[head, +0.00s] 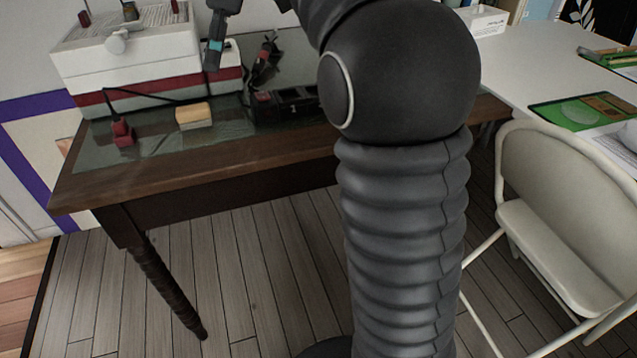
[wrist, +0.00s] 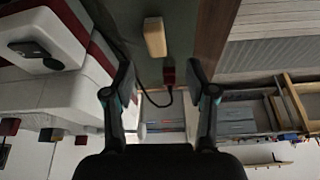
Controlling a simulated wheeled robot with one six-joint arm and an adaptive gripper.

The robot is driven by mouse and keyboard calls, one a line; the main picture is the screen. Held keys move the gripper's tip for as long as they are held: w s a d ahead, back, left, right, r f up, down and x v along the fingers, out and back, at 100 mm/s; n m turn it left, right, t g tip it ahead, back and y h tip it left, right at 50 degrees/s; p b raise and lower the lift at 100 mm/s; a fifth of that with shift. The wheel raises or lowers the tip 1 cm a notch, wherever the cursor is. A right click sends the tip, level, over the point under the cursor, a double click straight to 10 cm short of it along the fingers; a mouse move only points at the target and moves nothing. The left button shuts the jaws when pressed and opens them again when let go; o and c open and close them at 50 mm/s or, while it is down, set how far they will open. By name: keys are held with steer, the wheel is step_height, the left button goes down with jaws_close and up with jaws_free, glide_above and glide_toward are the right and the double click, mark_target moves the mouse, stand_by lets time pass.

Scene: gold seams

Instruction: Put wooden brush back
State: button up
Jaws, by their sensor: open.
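The wooden brush (head: 194,116), seen as a pale wooden block, lies on the dark table's green top in front of a white and red stack. It also shows in the wrist view (wrist: 154,37), beyond my fingertips and near the top of the picture. My gripper (wrist: 160,84) is open, with nothing between its fingers. In the head view, part of it (head: 214,50) shows above and behind the brush, apart from it. The bristles cannot be made out.
A small red object (head: 122,133) with a black cord stands left of the brush. The white and red stack (head: 130,65) is behind. Dark items (head: 285,105) lie to the right. A folding chair (head: 560,240) and a white table (head: 545,65) stand at the right.

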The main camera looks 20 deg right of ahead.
steer(key=s+d+f+m+t+h, duration=0.1)
steer(key=s+d+f+m, duration=0.2)
steer(key=s, duration=0.6)
steer(key=s+d+f+m+t+h, duration=0.2)
steer(key=s+d+f+m, duration=0.2)
steer(key=s+f+m, duration=0.4)
steer(key=s+d+f+m+t+h, duration=0.1)
steer(key=s+d+f+m+t, duration=0.1)
steer(key=s+f+m, duration=0.3)
steer(key=s+d+f, duration=0.1)
steer(key=s+f, duration=0.2)
steer(key=s, duration=0.2)
steer(key=shift+d+f, duration=0.2)
steer(key=shift+d, duration=0.1)
